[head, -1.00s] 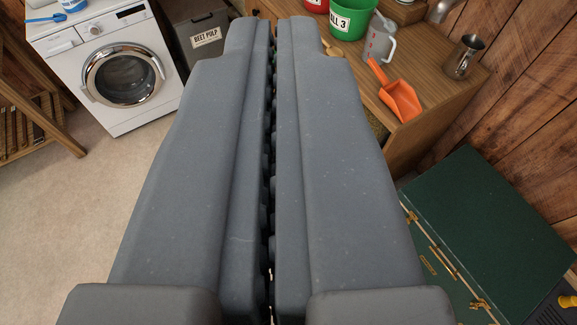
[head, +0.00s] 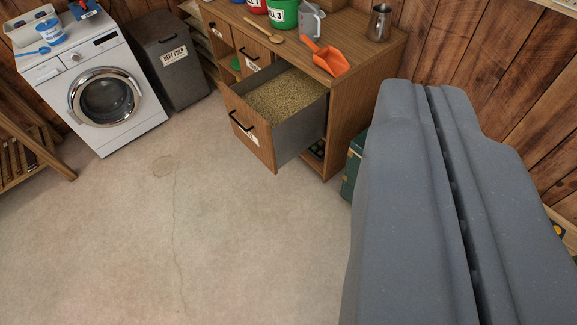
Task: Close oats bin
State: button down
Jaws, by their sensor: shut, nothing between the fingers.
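A deep pull-out bin (head: 300,124) stands open at the lower part of the wooden cabinet, filled with pale grain (head: 286,96). Its wooden front (head: 244,126) has a black handle (head: 241,121) and a white label, partly hidden by the handle and too small to read. I take this to be the oats bin. My gripper (head: 432,90) is shut and empty, large at the right of the view, to the right of the bin and apart from it in the picture. It hides part of the green chest.
The cabinet top (head: 345,60) holds an orange scoop (head: 326,57), a green bucket (head: 283,12), a jug (head: 310,22) and a metal pitcher (head: 379,22). A beet pulp bin (head: 175,75) and a washing machine (head: 95,85) stand left. The floor (head: 220,220) before the open bin is clear.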

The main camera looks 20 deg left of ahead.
aim_at(279, 111)
jog(key=z, duration=0.45)
jog(key=i, duration=1.4)
jog(key=u, duration=1.1)
jog(key=i, duration=0.75)
jog(key=u, duration=0.55)
